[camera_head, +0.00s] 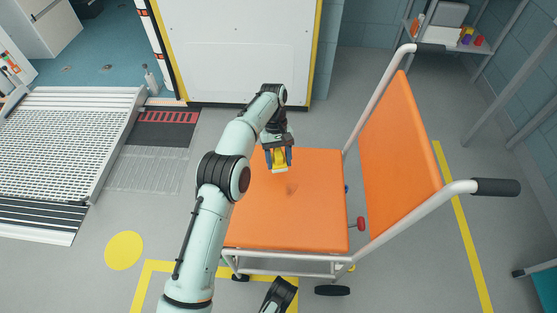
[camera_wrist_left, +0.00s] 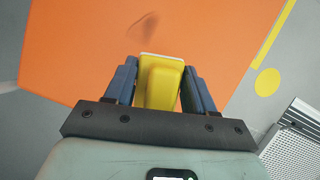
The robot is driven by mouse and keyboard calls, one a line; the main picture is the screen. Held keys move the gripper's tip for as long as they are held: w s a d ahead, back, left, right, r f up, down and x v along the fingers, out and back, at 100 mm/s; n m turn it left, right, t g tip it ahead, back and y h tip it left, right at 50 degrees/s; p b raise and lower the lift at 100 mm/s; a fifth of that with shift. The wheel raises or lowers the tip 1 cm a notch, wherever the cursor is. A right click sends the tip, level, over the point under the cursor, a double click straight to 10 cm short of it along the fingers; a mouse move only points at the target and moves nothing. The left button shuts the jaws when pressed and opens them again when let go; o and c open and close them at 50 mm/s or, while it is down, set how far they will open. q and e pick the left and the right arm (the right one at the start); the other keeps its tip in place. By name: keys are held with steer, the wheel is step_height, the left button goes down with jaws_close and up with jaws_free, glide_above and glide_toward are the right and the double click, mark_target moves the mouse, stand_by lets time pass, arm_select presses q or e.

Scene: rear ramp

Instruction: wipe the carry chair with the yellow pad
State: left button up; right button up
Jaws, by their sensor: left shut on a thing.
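The carry chair has an orange seat (camera_head: 310,215), an orange backrest (camera_head: 398,155) and a pale tube frame with dark handles. My left gripper (camera_head: 279,162) is shut on the yellow pad (camera_head: 280,157) over the far left part of the seat. In the left wrist view the yellow pad (camera_wrist_left: 160,82) sits between both fingers, with a pale edge at its far end. A faint darker smudge (camera_head: 291,190) lies on the seat just in front of the pad. I cannot tell whether the pad touches the seat. My left arm hides the seat's left edge.
A metal ramp (camera_head: 65,140) lies at the left. A white panel (camera_head: 240,50) with yellow edges stands behind the chair. A shelf (camera_head: 455,45) with small items is at the back right. A red knob (camera_head: 361,223) sits beside the seat.

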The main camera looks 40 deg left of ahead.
arm_select(q)
steer(key=shift+r+p, duration=0.7)
steer(key=shift+r, duration=0.8)
